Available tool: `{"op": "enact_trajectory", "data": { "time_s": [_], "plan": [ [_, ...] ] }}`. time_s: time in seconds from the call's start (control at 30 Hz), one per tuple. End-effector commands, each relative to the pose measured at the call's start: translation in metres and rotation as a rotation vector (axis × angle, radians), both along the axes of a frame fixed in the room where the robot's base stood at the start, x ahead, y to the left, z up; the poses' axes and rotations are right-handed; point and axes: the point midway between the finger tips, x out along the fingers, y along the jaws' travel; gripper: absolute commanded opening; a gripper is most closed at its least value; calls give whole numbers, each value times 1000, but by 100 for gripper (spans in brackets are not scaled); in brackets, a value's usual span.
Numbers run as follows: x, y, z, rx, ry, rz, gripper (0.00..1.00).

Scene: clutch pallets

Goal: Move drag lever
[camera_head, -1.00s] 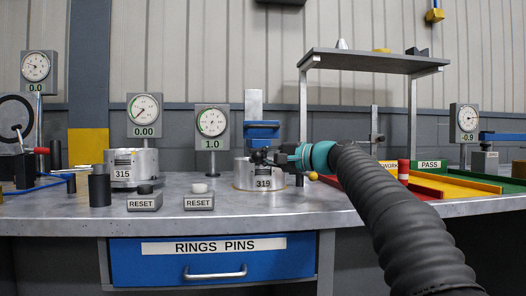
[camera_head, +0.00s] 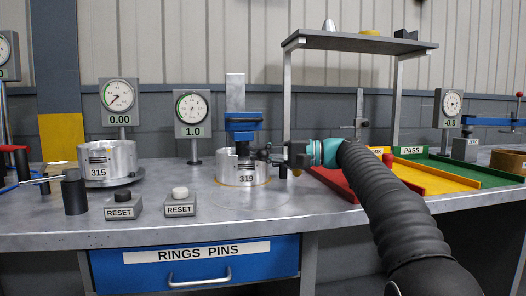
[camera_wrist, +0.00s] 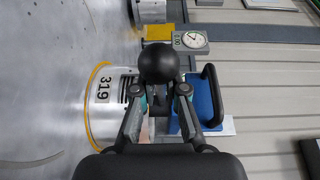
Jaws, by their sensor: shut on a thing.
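A black ball knob (camera_wrist: 160,62), which looks like the end of the drag lever, sits between my fingertips in the wrist view. My gripper (camera_wrist: 162,90) is shut on it; the lever's shaft is mostly hidden. In the head view my gripper (camera_head: 270,157) is at the right side of the silver round unit marked 319 (camera_head: 240,170). A blue block (camera_head: 243,122) on a grey post stands above this unit; blue parts also show in the wrist view (camera_wrist: 201,105). The dial (camera_head: 192,108) behind reads 1.0.
Unit 315 (camera_head: 108,164) and its 0.00 dial (camera_head: 120,96) stand at left. Two RESET boxes (camera_head: 119,212) and a black cylinder (camera_head: 75,194) sit in front. A raised shelf (camera_head: 360,41) and coloured sorting trays (camera_head: 440,182) are at right. The front bench area is mostly clear.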

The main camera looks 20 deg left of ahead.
Motion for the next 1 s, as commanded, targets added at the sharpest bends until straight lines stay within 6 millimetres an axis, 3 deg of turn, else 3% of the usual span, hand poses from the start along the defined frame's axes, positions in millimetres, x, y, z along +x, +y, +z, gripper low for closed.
{"op": "enact_trajectory", "data": {
  "time_s": [0.17,0.2,0.3,0.67,0.77,1.0],
  "plan": [
    [0,-2,-6,-11,4,7,0],
    [0,-2,-6,-11,4,7,14],
    [0,-2,-5,-9,4,6,37],
    [-1,-2,-2,-4,2,6,37],
    [1,-12,-2,-4,2,3,37],
    [8,-57,-1,-4,2,0,37]
  ]
}}
